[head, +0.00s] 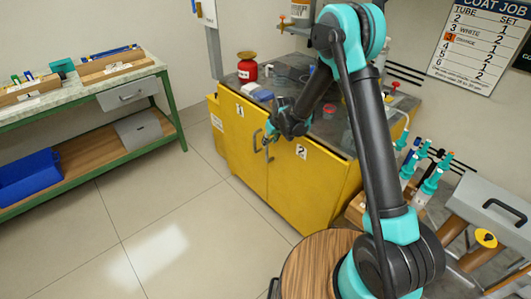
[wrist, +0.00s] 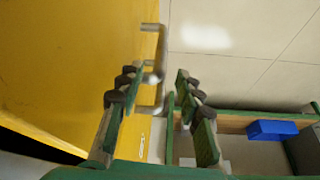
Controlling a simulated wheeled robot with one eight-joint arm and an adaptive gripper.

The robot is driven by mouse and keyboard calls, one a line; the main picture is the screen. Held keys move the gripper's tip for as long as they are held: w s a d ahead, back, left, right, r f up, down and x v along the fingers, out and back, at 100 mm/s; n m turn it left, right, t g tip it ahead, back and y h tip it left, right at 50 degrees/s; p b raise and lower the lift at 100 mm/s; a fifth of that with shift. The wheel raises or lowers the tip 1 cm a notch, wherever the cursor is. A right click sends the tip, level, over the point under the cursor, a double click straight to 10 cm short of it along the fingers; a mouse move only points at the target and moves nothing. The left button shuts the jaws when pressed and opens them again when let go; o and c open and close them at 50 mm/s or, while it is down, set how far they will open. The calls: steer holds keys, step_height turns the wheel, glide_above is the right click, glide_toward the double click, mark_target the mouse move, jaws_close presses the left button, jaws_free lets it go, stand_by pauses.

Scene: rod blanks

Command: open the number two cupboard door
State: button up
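The yellow cupboard has two front doors in the head view. The number two door (head: 312,178) is the right one, marked 2, and it looks closed; the number one door (head: 240,122) is to its left. A metal bar handle (head: 270,152) sits near the meeting edge on the number two side. My gripper (head: 268,136) is at the handles in front of the doors. In the wrist view my gripper (wrist: 156,88) is open, its two green-and-dark fingers apart, with a silver handle (wrist: 162,50) reaching between or just beyond the tips. Contact cannot be told.
A red container (head: 247,68) and other items stand on the cupboard top. A green-framed workbench (head: 175,108) with a blue bin (head: 28,178) is at the left. The tiled floor (head: 165,215) in front of the doors is clear. Bottles (head: 430,185) stand at the right.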

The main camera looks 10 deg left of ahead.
steer(key=x, duration=1.1)
steer(key=shift+c, duration=0.6)
jaws_close()
